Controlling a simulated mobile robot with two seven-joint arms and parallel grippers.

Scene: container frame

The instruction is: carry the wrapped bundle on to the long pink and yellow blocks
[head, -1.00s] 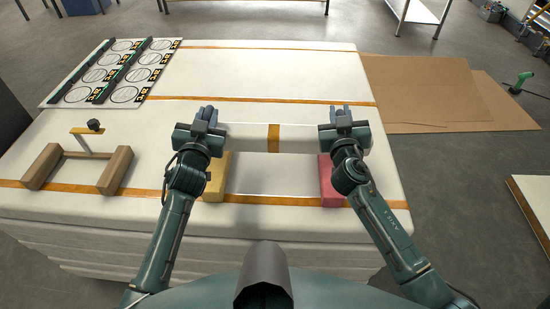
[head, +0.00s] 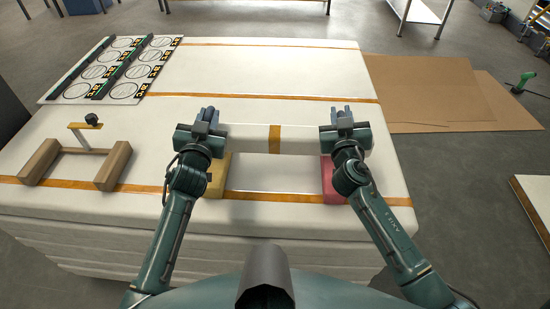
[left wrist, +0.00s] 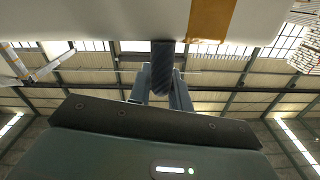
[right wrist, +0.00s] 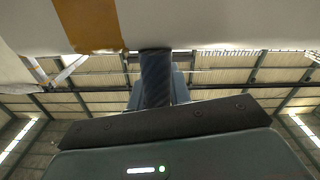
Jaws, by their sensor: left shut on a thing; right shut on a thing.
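The wrapped bundle (head: 248,138) is a long white roll with an orange band at its middle. It spans between my two grippers in the head view, above the stack of white sheets. My left gripper (head: 207,117) is shut on its left end, and my right gripper (head: 343,117) is shut on its right end. The yellow block (head: 216,180) and the pink block (head: 333,182) lie on the near side of the bundle, partly hidden by my arms. The bundle's underside fills the top of the left wrist view (left wrist: 110,18) and the right wrist view (right wrist: 200,22).
A wooden frame (head: 115,166) with a small black-knobbed stand (head: 91,120) is at the left. A panel with circles (head: 112,68) lies at the back left. Cardboard sheets (head: 440,90) lie on the floor at the right. The back middle of the white top is clear.

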